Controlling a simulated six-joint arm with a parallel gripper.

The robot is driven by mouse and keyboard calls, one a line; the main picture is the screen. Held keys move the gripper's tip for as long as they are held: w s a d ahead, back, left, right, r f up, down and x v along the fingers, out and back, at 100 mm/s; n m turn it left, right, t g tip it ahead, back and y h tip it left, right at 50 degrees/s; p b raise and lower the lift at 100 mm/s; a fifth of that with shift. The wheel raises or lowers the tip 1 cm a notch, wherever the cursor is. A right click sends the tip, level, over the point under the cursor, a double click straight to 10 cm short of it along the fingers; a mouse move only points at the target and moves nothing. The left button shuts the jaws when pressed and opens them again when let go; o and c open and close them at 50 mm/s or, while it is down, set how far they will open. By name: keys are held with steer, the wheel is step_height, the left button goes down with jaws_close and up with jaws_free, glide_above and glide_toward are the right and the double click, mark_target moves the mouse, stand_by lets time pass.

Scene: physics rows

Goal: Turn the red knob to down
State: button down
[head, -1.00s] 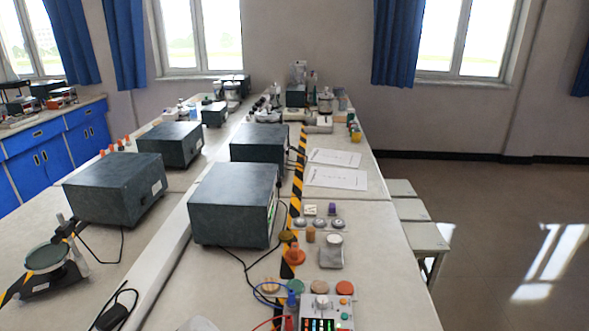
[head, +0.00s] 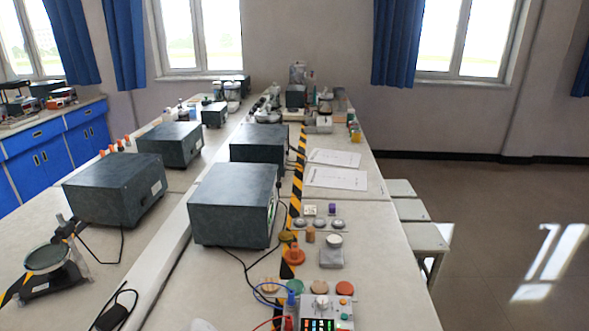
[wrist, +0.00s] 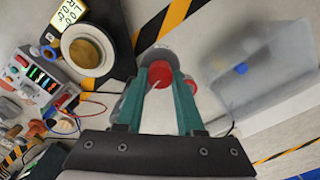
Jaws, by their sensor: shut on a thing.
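The red knob (wrist: 160,75) shows in the wrist view between my two teal fingers, on a grey round base that my fingers partly cover. A thin pale mark shows on its face; its exact pointing is hard to tell. My gripper (wrist: 161,82) is shut on the red knob, one finger at each side. Neither my gripper nor this knob can be made out in the head view.
In the wrist view, a black device with a round pan (wrist: 88,50) stands left of the knob. A translucent bin (wrist: 270,85) stands right. A panel box with coloured lights (wrist: 38,80) is at far left. Dark grey boxes (head: 232,205) stand on the bench in the head view.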

steer(key=m, duration=0.5)
steer(key=shift+m, duration=0.4)
steer(key=m, duration=0.5)
steer(key=shift+d+m, duration=0.1)
steer(key=shift+m, duration=0.2)
steer(key=m, duration=1.1)
steer(key=shift+m, duration=0.3)
steer(key=c, duration=0.5)
jaws_free()
steer(key=shift+d, duration=0.1)
